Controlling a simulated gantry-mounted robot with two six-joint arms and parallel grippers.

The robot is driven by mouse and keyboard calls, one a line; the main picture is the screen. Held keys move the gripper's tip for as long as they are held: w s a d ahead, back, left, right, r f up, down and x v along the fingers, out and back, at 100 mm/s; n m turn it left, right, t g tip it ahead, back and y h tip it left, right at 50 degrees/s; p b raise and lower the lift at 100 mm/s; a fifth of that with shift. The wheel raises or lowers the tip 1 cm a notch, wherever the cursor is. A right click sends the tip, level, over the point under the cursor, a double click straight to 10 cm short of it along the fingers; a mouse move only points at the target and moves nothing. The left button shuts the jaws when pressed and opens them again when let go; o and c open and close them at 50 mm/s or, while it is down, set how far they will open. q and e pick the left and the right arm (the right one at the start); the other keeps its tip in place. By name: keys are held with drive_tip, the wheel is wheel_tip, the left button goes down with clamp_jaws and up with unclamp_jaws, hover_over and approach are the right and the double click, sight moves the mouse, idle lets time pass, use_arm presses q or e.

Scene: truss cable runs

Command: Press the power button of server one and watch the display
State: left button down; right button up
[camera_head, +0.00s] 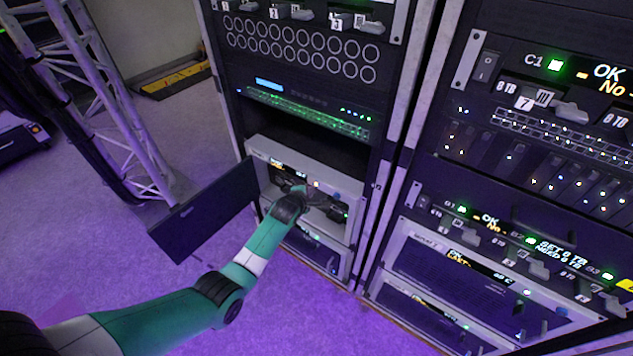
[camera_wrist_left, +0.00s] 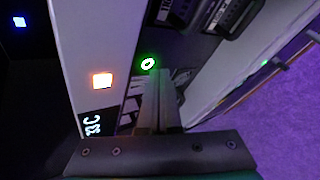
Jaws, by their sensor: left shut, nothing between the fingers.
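A light grey server unit (camera_head: 262,147) sits low in the left rack with its dark door (camera_head: 205,215) swung open to the left. I cannot read a label naming it server one. My left gripper (camera_head: 302,190) is at its front panel. In the left wrist view the left gripper (camera_wrist_left: 160,74) is shut and empty. Its tips are close to a green-lit ring button (camera_wrist_left: 147,63); I cannot tell whether they touch it. An orange square light (camera_wrist_left: 102,80) and a small display (camera_wrist_left: 92,125) with sideways white characters are left of the fingers. My right gripper is out of view.
The open door stands beside my left forearm. A second rack (camera_head: 395,215) with lit displays and drive bays stands to the right. A white truss (camera_head: 110,110) rises at the left. Purple-lit floor (camera_head: 370,335) is clear in front of the left rack.

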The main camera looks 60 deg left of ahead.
use_arm(q)
drive_tip(key=s+p, duration=0.1)
drive_tip(key=s+d+p, duration=0.1)
drive_tip(key=s+p, duration=0.1)
drive_tip(key=s+d+p, duration=0.1)
drive_tip(key=shift+s, duration=0.3)
idle(0.3)
idle(0.8)
